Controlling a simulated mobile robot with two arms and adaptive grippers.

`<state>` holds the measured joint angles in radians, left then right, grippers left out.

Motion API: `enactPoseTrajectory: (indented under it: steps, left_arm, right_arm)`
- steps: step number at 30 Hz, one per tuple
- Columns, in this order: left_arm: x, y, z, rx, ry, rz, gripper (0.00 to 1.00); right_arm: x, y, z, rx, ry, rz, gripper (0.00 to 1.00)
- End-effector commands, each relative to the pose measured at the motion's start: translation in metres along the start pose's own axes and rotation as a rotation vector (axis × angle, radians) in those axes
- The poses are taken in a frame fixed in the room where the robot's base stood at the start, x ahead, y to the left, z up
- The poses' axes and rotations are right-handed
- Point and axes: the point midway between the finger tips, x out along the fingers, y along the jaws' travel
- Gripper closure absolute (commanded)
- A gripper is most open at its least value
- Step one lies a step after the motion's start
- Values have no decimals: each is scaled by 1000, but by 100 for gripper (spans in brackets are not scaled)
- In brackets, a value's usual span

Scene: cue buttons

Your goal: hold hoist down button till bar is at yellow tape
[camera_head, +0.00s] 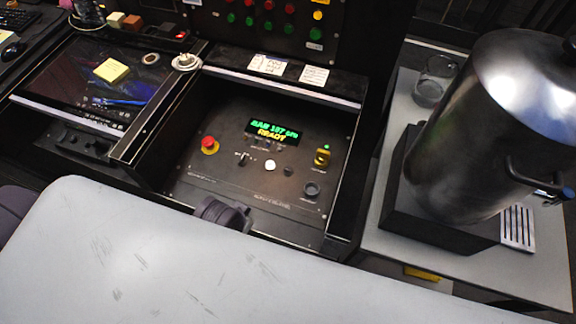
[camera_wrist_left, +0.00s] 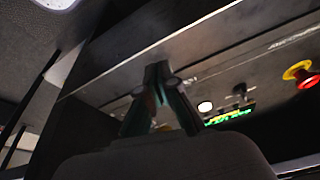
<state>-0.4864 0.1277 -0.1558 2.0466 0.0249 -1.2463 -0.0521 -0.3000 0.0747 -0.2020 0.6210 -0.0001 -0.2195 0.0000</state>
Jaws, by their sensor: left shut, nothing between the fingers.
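A dark control panel (camera_head: 190,180) is in the middle of the head view. Its green and yellow display (camera_head: 273,130) appears to read "BAR 187 cm READY". A white button (camera_head: 270,165), a small dark button (camera_head: 288,171) and a black knob (camera_head: 312,190) sit below it. Labels are too small to tell which is hoist down. My left gripper (camera_wrist_left: 160,72) is shut and empty in the wrist view, in front of the panel; the white button (camera_wrist_left: 205,106) shows to the right of its tips. The bar and yellow tape are not visible. My right gripper is not in view.
A red emergency button (camera_head: 209,145) is on the panel's left and a yellow switch (camera_head: 322,158) on its right. A large metal urn (camera_head: 480,130) and a glass (camera_head: 434,85) stand right.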

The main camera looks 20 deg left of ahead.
Motion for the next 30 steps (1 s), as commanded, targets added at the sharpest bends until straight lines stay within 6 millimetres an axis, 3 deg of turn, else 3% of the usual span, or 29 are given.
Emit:
enactPoseTrajectory:
  steps: [10, 18, 22, 30]
  left_arm:
    - [10, 8, -113, 457, 266, 41, 100]
    - [9, -6, -207, 847, 486, -35, 100]
    - [8, -11, -224, 924, 529, -64, 100]
    - [8, -12, -227, 936, 537, -69, 100]
  right_arm:
    - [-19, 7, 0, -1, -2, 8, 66]
    - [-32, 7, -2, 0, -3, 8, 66]
    - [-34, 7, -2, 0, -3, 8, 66]
    - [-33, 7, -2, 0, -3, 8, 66]
